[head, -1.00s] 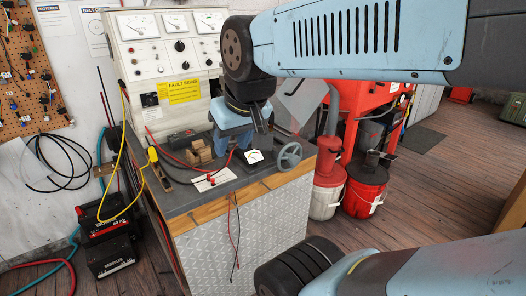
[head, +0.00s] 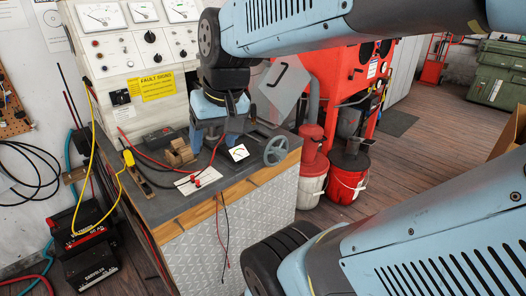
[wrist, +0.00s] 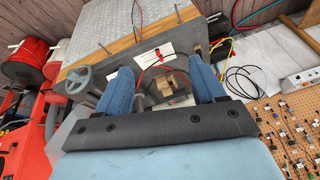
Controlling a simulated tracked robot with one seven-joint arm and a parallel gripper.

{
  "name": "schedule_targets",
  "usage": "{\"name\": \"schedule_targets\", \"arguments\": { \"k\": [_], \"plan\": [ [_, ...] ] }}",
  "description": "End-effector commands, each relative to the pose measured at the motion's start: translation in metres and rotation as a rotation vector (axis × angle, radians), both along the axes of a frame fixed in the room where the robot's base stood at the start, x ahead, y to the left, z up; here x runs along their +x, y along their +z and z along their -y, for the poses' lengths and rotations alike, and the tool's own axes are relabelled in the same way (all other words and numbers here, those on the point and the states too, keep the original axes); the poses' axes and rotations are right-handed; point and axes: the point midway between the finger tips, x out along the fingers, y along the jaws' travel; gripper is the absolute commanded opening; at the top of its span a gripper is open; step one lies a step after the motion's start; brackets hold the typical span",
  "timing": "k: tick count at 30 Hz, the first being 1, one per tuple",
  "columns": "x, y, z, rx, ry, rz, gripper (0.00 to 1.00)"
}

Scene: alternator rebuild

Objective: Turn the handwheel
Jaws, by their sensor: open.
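The grey handwheel (head: 277,151) stands upright at the right end of the workbench, its rim and spokes in plain view. It also shows in the wrist view (wrist: 79,79), to the left of my fingers. My gripper (wrist: 160,68) is open, with its two blue fingers apart and nothing held between them. In the head view my gripper (head: 210,108) is over the back of the bench, left of the handwheel and apart from it. Its fingertips are hard to make out there.
The bench top (head: 170,205) carries a wooden block (head: 180,152), a small meter (head: 237,153) and test leads. A white test panel (head: 140,50) stands behind.

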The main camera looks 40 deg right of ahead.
Motion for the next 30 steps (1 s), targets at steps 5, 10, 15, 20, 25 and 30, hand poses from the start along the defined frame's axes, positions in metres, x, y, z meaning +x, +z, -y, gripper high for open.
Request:
{"name": "schedule_targets", "arguments": {
  "k": [5, 10, 15, 20, 25, 30],
  "plan": [
    [0.012, -0.032, 0.009, 0.176, -0.163, -0.181, 0.69],
    [0.023, -0.056, 0.017, 0.366, -0.321, -0.327, 0.69],
    [0.036, -0.076, 0.029, 0.574, -0.485, -0.444, 0.69],
    [0.050, -0.093, 0.046, 0.782, -0.638, -0.527, 0.69],
    [0.066, -0.109, 0.071, 1.016, -0.802, -0.581, 0.69],
    [0.081, -0.126, 0.106, 1.259, -0.964, -0.600, 0.69]
  ]
}}
